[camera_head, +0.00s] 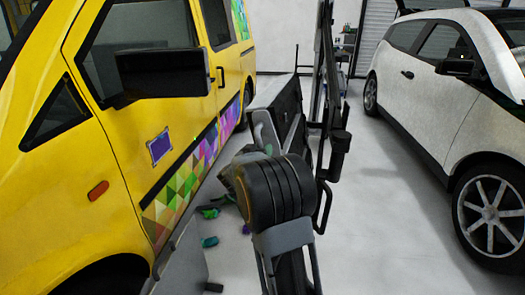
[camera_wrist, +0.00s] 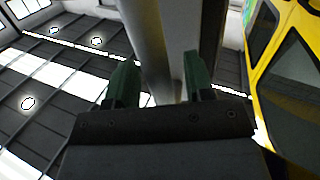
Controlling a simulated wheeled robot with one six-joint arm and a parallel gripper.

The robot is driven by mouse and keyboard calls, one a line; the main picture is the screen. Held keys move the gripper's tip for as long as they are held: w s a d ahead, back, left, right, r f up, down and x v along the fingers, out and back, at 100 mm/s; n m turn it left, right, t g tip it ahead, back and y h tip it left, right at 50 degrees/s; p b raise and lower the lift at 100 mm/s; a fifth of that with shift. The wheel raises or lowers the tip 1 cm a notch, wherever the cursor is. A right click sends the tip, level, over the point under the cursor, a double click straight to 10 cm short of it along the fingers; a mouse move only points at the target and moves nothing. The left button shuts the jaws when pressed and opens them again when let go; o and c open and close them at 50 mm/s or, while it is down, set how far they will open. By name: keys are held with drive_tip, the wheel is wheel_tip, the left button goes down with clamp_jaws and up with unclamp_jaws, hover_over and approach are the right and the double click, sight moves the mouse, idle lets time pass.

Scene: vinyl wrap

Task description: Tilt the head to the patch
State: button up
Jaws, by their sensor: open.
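The patch (camera_head: 159,146) is a small purple-blue square with a pale rim, on the yellow van's (camera_head: 185,115) front door, below the dark side mirror. It lies above the coloured triangle graphic along the lower door. In the wrist view, my gripper (camera_wrist: 158,62) shows two green fingers standing apart with nothing held between them. That view faces up at the ceiling, and the patch is not in it. In the head view, my arm is right of the patch, and I cannot clearly make out the gripper's fingers.
The van's black mirror (camera_head: 162,74) juts out above the patch. A white car (camera_head: 430,80) stands at the right, with open grey floor (camera_head: 385,225) before it. Small green and purple items (camera_head: 209,241) show low beside the van. Ceiling lights (camera_wrist: 28,103) show in the wrist view.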

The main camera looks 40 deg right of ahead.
drive_tip(key=shift+x, duration=0.85)
drive_tip(key=shift+c, duration=0.4)
clamp_jaws()
